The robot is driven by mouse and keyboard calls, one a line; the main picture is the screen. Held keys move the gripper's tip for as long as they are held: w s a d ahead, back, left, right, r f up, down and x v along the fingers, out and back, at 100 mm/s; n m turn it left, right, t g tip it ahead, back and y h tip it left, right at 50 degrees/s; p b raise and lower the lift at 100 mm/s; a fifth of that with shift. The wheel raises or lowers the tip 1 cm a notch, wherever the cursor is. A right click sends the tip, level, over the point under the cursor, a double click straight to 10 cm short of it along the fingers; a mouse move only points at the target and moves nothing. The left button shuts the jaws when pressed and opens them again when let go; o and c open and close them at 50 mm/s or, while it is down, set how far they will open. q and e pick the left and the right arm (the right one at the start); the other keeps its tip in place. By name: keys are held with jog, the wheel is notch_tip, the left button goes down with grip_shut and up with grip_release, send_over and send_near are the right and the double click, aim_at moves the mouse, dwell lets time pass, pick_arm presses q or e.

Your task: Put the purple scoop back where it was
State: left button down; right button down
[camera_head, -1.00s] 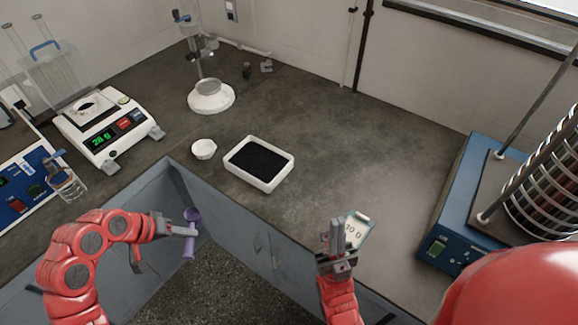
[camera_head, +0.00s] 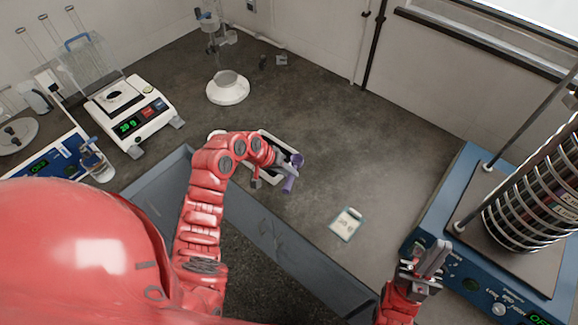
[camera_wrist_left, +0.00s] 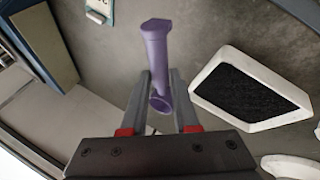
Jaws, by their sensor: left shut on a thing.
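The purple scoop (camera_head: 289,184) is in my left gripper (camera_head: 279,172), just off the near right side of the white tray (camera_head: 276,139). In the left wrist view the scoop (camera_wrist_left: 156,55) sits between the two fingers, its long part pointing away from the palm. The left gripper (camera_wrist_left: 160,102) is shut on it. The tray of black material (camera_wrist_left: 251,87) lies to the right there, apart from the scoop. My arm hides much of the tray in the head view. My right gripper (camera_head: 436,262) is empty in front of the blue shaker; its finger gap is unclear.
The blue sieve shaker (camera_head: 440,225) stands at the right. A balance (camera_head: 130,112) and a white-based stand (camera_head: 228,90) are at the left and back. The middle of the bench is clear.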

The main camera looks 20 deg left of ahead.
pick_arm(q)
jog(key=shift+f+b, duration=3.8)
jog(key=shift+f, duration=1.75)
jog(key=c, duration=0.6)
grip_release()
jog(key=shift+r, duration=0.1)
